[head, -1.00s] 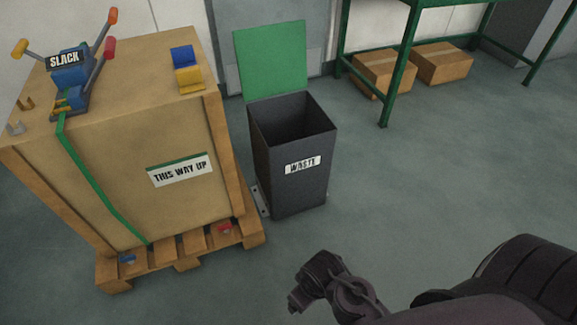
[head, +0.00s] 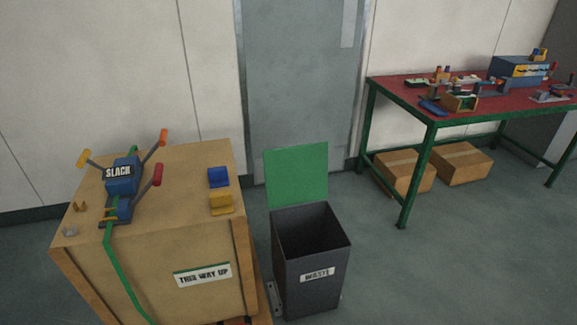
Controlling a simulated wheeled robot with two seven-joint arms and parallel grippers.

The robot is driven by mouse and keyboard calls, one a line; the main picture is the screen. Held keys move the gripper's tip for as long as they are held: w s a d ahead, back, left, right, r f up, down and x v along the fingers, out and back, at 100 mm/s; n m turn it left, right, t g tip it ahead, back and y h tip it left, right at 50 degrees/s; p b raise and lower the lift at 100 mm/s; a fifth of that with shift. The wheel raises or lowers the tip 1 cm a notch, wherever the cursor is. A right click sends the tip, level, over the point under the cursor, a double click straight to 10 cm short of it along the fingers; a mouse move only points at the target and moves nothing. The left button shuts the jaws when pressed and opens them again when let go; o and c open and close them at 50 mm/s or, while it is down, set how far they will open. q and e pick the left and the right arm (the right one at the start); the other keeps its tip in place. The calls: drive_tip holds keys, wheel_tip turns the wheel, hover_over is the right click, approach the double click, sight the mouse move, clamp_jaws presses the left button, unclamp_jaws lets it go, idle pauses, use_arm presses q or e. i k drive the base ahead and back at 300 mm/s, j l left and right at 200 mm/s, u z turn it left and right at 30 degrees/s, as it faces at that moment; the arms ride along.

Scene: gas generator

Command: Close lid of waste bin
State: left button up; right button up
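The waste bin (head: 311,271) is a dark grey open-topped box with a white WASTE label, standing on the floor at the lower middle of the head view. Its green lid (head: 297,174) stands upright at the back edge, so the bin is open. The inside looks dark and empty as far as I can see. Neither of my grippers is in view.
A large wooden crate (head: 160,262) with a strap ratchet (head: 121,187) on top stands close to the bin's left. A green-framed workbench (head: 433,121) with cardboard boxes (head: 461,163) under it is at the right. Floor right of the bin is clear. A grey door (head: 301,80) is behind.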

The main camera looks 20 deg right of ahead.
sight(293, 175)
drive_tip(key=l+u, duration=0.2)
drive_tip(key=l, duration=0.35)
drive_tip(key=i+l+u, duration=0.2)
drive_tip(key=l, duration=0.3)
drive_tip(key=k+l+u, duration=0.1)
drive_tip(key=l+u, duration=0.15)
drive_tip(key=l, duration=0.3)
drive_tip(key=l+u, duration=0.2)
drive_tip(key=l, duration=0.3)
drive_tip(key=k+l+u, duration=0.2)
drive_tip(key=l, duration=0.35)
drive_tip(key=k+l+u, duration=0.2)
drive_tip(key=l, duration=0.3)
drive_tip(key=l+u, duration=0.2)
drive_tip(key=l, duration=0.25)
drive_tip(key=k+l+u, duration=0.2)
drive_tip(key=l, duration=0.25)
drive_tip(key=l+u, duration=0.2)
drive_tip(key=l, duration=0.25)
drive_tip(key=k+l+u, duration=0.2)
drive_tip(key=l, duration=0.25)
drive_tip(key=i+l+u, duration=0.25)
drive_tip(key=l, duration=0.25)
drive_tip(key=i+l+u, duration=0.2)
drive_tip(key=l, duration=0.3)
drive_tip(key=l+u, duration=0.25)
drive_tip(key=l, duration=0.25)
drive_tip(key=l+u, duration=0.2)
drive_tip(key=l, duration=0.4)
drive_tip(key=i, duration=0.05)
